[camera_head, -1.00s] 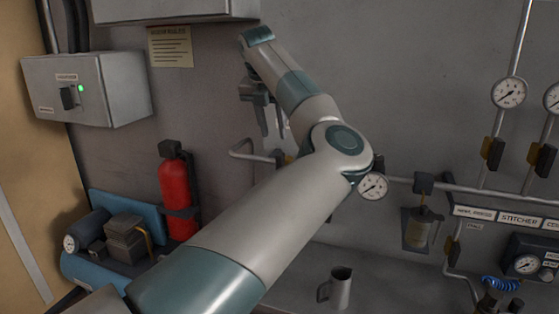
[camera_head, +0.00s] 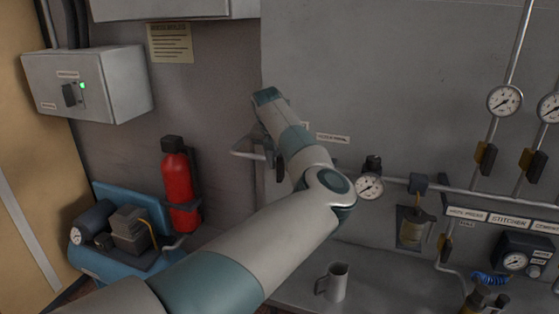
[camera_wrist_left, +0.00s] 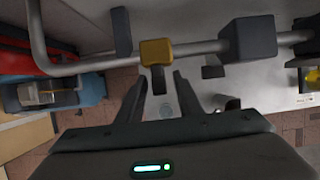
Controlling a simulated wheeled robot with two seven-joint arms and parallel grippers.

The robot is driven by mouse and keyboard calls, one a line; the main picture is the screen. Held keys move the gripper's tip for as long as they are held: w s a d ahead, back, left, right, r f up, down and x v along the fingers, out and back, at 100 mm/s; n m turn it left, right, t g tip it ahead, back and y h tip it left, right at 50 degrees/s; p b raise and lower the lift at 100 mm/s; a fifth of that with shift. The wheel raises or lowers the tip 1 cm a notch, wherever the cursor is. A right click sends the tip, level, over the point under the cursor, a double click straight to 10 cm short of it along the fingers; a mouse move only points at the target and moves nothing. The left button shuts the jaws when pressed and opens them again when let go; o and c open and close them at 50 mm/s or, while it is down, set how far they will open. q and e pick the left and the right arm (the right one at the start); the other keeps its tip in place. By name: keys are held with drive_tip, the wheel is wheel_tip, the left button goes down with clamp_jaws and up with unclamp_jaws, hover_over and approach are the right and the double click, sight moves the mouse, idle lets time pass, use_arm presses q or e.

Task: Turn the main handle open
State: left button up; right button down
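The main valve shows in the left wrist view as a yellow block (camera_wrist_left: 157,52) on a grey pipe, with a dark stub pointing toward my gripper. A dark flat bar (camera_wrist_left: 122,32) crosses the pipe beside it; I cannot tell which part is the handle. My left gripper (camera_wrist_left: 158,88) is open, its two fingers either side of the stub's line, with no clear contact. In the head view my left gripper (camera_head: 272,165) is at the pipe bend, partly behind my arm, which hides the valve. My right gripper is not in view.
A pressure gauge (camera_head: 369,187) and a dark filter unit (camera_head: 411,228) are right of my arm. A metal jug (camera_head: 336,283) stands on the bench below. A red extinguisher (camera_head: 178,185) and blue compressor (camera_head: 125,250) are at left. A switch box (camera_head: 88,85) hangs upper left.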

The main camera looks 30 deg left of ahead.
use_arm(q)
clamp_jaws()
